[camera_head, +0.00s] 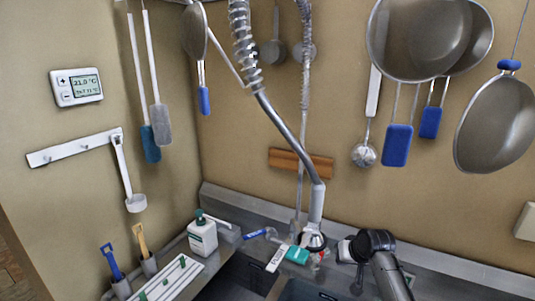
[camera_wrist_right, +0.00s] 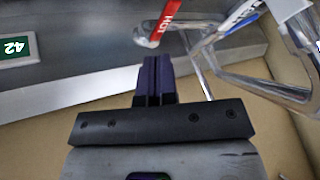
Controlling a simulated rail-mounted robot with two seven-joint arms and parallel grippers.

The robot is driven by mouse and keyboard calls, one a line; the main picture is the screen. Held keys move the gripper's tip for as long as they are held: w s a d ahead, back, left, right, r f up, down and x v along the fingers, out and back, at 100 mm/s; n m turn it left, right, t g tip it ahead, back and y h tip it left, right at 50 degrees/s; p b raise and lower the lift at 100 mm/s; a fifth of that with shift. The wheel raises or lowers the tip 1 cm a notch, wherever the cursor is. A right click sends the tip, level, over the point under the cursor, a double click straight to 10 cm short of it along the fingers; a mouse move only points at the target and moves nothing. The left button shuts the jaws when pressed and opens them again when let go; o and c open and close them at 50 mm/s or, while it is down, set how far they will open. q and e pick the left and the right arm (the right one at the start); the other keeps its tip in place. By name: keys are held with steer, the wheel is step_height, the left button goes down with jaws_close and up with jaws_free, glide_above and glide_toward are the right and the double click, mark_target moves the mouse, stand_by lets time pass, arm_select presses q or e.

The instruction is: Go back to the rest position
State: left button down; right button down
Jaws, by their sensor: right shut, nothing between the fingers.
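My right gripper (camera_wrist_right: 155,68) is in the middle of the right wrist view, its two dark fingers pressed together with nothing between them. It is close to the metal tap (camera_wrist_right: 265,85), which has a red HOT label (camera_wrist_right: 170,12); I cannot tell whether they touch. In the head view my right arm comes up from the bottom right, over the back of the sink, and its fingertips cannot be made out there. My left gripper is not in view.
The spray hose and tap pipe (camera_head: 288,135) hang over the sink (camera_head: 238,275). A soap bottle (camera_head: 202,235) stands left of it. Pans (camera_head: 425,40), a ladle (camera_head: 131,180) and brushes (camera_head: 160,122) hang on the walls. A green label (camera_wrist_right: 15,48) shows at left in the wrist view.

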step_height(320, 180, up, 15)
steer(key=s+n+t+h, duration=0.2)
steer(key=t, duration=0.2)
steer(key=s+a+r+t, duration=0.2)
steer(key=s, duration=0.7)
steer(key=s+f+g, duration=0.4)
steer(key=s+f, duration=1.3)
steer(key=s, duration=0.4)
steer(key=s+a+f+g, duration=0.1)
steer(key=s+f+g, duration=0.3)
steer(key=s+f, duration=1.3)
steer(key=s, duration=0.4)
steer(key=shift+s+f+g+h, duration=0.15)
steer(key=shift+s+g+h, duration=0.15)
steer(key=shift+h, duration=0.1)
